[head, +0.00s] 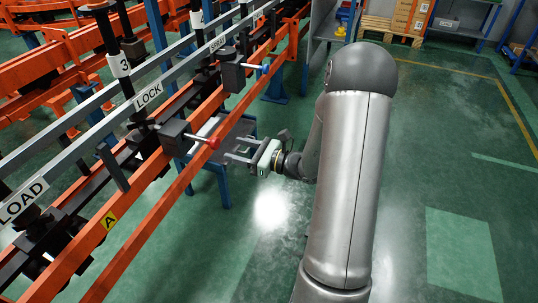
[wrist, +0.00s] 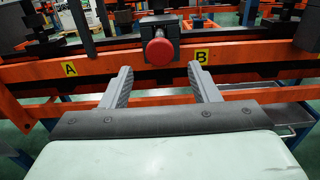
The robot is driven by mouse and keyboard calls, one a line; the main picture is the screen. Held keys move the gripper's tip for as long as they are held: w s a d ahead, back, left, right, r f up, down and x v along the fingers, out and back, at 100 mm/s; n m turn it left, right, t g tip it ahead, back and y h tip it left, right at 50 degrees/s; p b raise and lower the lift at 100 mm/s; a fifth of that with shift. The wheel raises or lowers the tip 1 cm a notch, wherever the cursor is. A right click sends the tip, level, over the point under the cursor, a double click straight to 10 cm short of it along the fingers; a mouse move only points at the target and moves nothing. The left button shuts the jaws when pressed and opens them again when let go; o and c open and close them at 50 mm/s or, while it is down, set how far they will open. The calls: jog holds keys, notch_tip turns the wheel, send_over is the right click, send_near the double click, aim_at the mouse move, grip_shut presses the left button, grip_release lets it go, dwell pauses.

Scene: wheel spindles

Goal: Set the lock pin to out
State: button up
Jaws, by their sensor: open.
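The lock pin has a red round knob (head: 214,142) on a short rod that sticks out of a dark block (head: 176,137) by the LOCK label. In the wrist view the red knob (wrist: 159,50) faces me, in front of its dark block, between the A and B tags. My gripper (head: 234,146) is open and empty, a little to the right of the knob in the head view. In the wrist view its two fingers (wrist: 163,84) stand apart, with the knob above and beyond the gap between the tips. I see no contact between fingers and knob.
Orange rails (head: 150,215) run along the frame beside the pin. A second block with a blue-knobbed pin (head: 265,68) stands farther along, near another label. Black spindles and grey bars rise behind. A blue-legged stand (head: 223,188) is below my gripper. The green floor at right is clear.

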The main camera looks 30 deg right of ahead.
jog(key=p+v, duration=0.1)
jog(key=v, duration=0.9)
jog(key=s+a+r+n+g+p, duration=0.5)
jog(key=a+r+n+g+p, duration=0.15)
jog(key=a+r, duration=0.2)
jog(key=s+a+r+n+g+p, duration=0.6)
jog(key=a+r+n+g, duration=0.1)
jog(key=a+n, duration=0.15)
jog(key=s+d+r+n+h+p, duration=0.2)
jog(key=s+r+n+h+p, duration=0.5)
jog(key=r+n+h+p, duration=0.4)
jog(key=shift+s+r+n+h, duration=0.25)
jog(key=shift+r+n, duration=0.45)
jog(key=shift+n, duration=0.4)
